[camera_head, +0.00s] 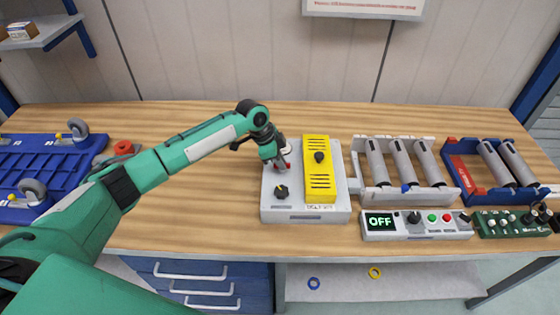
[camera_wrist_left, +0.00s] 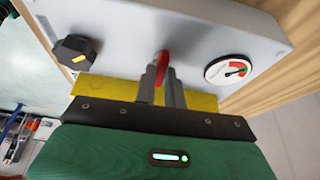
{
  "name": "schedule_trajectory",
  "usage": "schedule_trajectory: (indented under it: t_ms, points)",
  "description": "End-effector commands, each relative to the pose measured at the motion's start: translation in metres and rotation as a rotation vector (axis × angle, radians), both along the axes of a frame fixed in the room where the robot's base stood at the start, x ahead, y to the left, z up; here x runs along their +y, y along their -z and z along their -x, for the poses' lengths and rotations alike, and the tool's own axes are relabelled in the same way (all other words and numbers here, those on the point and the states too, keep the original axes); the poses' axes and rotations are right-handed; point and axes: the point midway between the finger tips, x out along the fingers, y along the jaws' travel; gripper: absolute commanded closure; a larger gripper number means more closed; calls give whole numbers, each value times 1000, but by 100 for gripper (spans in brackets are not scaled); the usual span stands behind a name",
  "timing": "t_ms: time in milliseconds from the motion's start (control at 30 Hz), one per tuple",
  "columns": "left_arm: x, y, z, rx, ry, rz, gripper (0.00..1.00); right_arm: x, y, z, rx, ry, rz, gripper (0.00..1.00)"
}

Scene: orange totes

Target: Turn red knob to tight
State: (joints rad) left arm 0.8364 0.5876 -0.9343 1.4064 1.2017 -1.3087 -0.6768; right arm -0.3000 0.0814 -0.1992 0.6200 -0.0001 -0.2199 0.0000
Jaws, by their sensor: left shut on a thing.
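The red knob (camera_wrist_left: 162,62) is on the face of a grey box in the left wrist view. The two fingers of my left gripper (camera_wrist_left: 160,85) are closed around it from both sides. In the head view my left gripper (camera_head: 282,164) reaches down onto the grey box (camera_head: 290,216), and it mostly hides the knob. A round gauge (camera_wrist_left: 228,70) with a white, red and green dial sits beside the knob. A black knob (camera_wrist_left: 74,51) with a yellow mark is on the other side; it also shows in the head view (camera_head: 281,192). My right gripper is not in view.
A yellow slotted cover (camera_head: 319,185) with a black knob stands on the box's right part. To the right are a control panel (camera_head: 418,225) reading OFF and racks of grey cylinders (camera_head: 400,160). A blue tray (camera_head: 45,165) with casters lies at left.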

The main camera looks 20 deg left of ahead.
Motion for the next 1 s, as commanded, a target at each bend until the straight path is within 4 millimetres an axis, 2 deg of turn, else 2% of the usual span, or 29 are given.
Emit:
schedule_trajectory:
  t_ms: [633, 667, 767, 1000]
  points:
    - [0, -1, -1, -1, 49, 0, 100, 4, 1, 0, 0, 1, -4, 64]
    - [0, -1, -1, -1, 49, 0, 85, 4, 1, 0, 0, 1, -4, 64]
    - [0, -1, -1, -1, 49, 0, 67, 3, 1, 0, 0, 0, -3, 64]
    - [0, 0, 0, 0, 49, 0, 67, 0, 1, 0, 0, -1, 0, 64]
